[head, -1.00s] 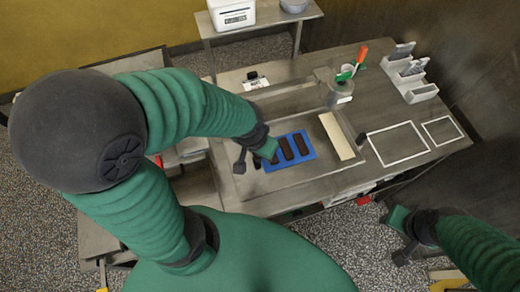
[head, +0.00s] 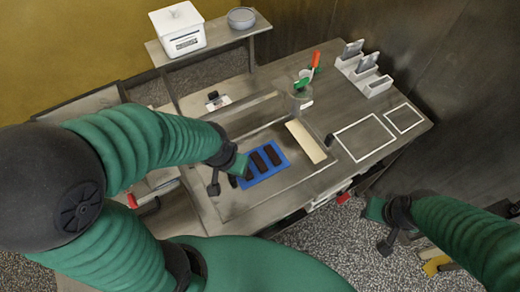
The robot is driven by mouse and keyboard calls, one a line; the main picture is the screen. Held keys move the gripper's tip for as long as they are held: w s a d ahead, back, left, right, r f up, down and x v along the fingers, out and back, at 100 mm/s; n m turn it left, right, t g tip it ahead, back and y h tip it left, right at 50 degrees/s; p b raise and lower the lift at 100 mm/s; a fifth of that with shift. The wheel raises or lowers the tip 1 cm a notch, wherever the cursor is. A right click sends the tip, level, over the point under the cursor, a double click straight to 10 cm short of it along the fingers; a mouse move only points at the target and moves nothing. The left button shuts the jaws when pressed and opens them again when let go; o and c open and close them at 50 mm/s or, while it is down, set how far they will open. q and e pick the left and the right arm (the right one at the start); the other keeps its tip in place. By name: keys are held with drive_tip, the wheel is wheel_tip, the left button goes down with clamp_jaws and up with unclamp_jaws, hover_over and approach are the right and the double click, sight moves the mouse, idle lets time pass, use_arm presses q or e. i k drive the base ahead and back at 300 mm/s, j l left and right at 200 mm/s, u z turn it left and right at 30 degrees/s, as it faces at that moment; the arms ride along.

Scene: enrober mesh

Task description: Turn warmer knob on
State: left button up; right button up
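I cannot make out for certain which part is the warmer knob. A small black part sits on a white plate (head: 217,102) at the back left of the steel table, and a small dark upright piece (head: 330,140) stands right of the cream strip. My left gripper (head: 236,173) is over the left edge of the blue mat (head: 283,150), beside the dark bars on it. Its fingers are too small and hidden to tell open from shut. My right gripper (head: 377,212) is off the table's front edge, over the floor, its fingers unclear.
A clear pot (head: 300,95) with green- and orange-handled tools stands behind the cream strip (head: 306,141). A white holder (head: 364,75) is at the back right. White outlined squares (head: 365,138) mark bare table. A white box (head: 178,30) and grey bowl (head: 241,17) stand on a shelf.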

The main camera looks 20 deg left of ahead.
sight(340, 200)
drive_tip(key=l+z, duration=0.1)
drive_tip(key=l, duration=1.35)
drive_tip(key=k, duration=0.05)
